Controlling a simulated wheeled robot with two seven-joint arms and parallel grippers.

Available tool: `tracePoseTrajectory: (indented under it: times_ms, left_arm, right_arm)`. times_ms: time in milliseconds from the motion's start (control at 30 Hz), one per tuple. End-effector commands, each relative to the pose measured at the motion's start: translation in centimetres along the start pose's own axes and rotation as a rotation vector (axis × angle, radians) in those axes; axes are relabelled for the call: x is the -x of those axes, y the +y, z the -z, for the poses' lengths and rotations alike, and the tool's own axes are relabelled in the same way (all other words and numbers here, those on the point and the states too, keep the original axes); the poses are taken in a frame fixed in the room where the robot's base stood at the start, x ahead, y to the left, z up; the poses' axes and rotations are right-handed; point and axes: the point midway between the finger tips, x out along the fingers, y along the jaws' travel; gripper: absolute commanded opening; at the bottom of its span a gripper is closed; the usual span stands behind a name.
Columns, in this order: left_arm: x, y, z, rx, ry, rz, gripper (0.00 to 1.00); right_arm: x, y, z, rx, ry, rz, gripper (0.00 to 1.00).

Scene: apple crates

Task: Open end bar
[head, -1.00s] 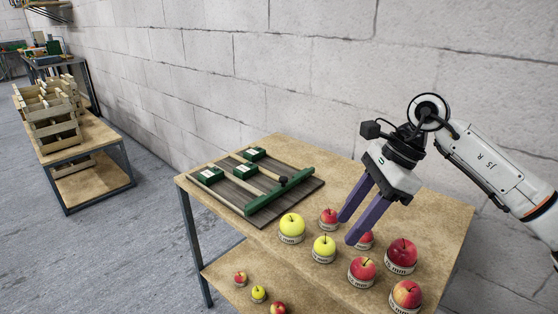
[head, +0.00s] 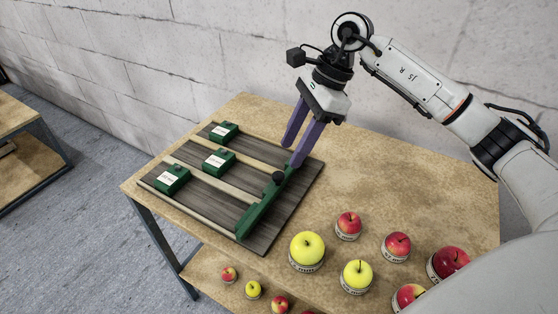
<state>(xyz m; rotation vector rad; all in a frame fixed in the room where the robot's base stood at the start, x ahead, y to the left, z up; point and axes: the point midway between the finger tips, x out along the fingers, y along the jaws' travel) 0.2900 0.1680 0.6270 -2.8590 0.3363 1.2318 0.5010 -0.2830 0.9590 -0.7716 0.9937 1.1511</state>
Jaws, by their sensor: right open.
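The green end bar (head: 258,211) lies across the right ends of the wooden rails on the dark sorting board (head: 230,180). A black knob (head: 279,177) stands on the bar. My right gripper (head: 290,157) has two purple fingers, spread apart, pointing down at the bar's far end. The nearer fingertip looks to be at or just above the bar; I cannot tell whether it touches. No object shows between the fingers. My left gripper is not in view.
Three green labelled blocks (head: 219,160) sit on the board's left part. Yellow and red apples on ring stands, including a yellow apple (head: 307,247), fill the table's front right. The table's (head: 390,165) back right is clear. Small apples (head: 253,289) lie on the lower shelf.

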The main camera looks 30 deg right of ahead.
Motion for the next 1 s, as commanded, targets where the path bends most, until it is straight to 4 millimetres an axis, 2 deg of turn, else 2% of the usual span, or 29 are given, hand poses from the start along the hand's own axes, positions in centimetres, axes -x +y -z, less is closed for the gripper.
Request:
tracePoseTrajectory:
  times_ms: [100, 300, 500, 733, 767, 1000]
  left_arm:
    - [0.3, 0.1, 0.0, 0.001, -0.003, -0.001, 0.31]
    - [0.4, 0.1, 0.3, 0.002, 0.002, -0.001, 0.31]
    - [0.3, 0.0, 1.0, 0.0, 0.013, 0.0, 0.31]
    - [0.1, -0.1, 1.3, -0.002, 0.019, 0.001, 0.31]
    - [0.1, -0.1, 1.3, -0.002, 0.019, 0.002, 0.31]
    - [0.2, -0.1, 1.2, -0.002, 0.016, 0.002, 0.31]
  right_arm:
    - [-2.4, 0.1, 0.0, 0.0, 0.001, -0.006, 0.41]
    - [-5.4, 0.1, 0.0, 0.0, 0.0, -0.003, 0.41]
    - [-6.7, 0.0, 0.0, 0.0, -0.001, -0.001, 0.41]
    - [-6.7, 0.0, 0.0, 0.0, 0.0, -0.001, 0.41]
    - [-6.7, 0.0, 0.0, 0.0, 0.0, -0.001, 0.4]
    - [-6.7, 0.0, 0.0, 0.0, 0.0, 0.0, 0.0]
